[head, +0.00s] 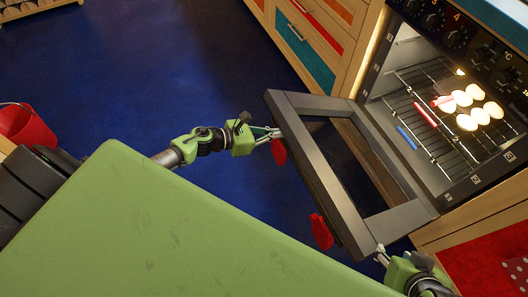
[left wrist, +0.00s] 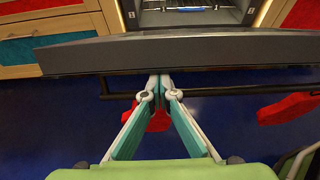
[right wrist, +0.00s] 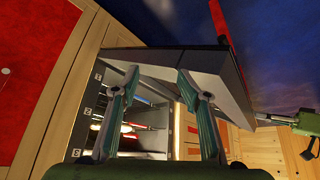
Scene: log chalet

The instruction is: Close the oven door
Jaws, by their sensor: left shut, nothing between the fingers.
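The oven door (head: 345,222) hangs partly open, a dark grey frame around a glass pane, with the oven cavity (head: 400,58) lit behind it. My left gripper (head: 274,132) is shut and empty at the door's far upper corner. In the left wrist view its fingertips (left wrist: 160,79) meet at the door's edge (left wrist: 200,50), over the dark handle bar (left wrist: 225,91); contact is not certain. My right gripper (head: 381,252) is beside the door's near corner. In the right wrist view its fingers (right wrist: 158,78) are apart, with the door (right wrist: 212,68) close behind one finger.
Inside the oven, a rack (head: 440,150) holds several pale round items (head: 467,122) and red and blue sticks. Red pieces (head: 321,232) show along the door's handle side. Drawers (head: 305,45) stand beyond the oven. A red bucket (head: 27,126) is at left; blue floor lies open.

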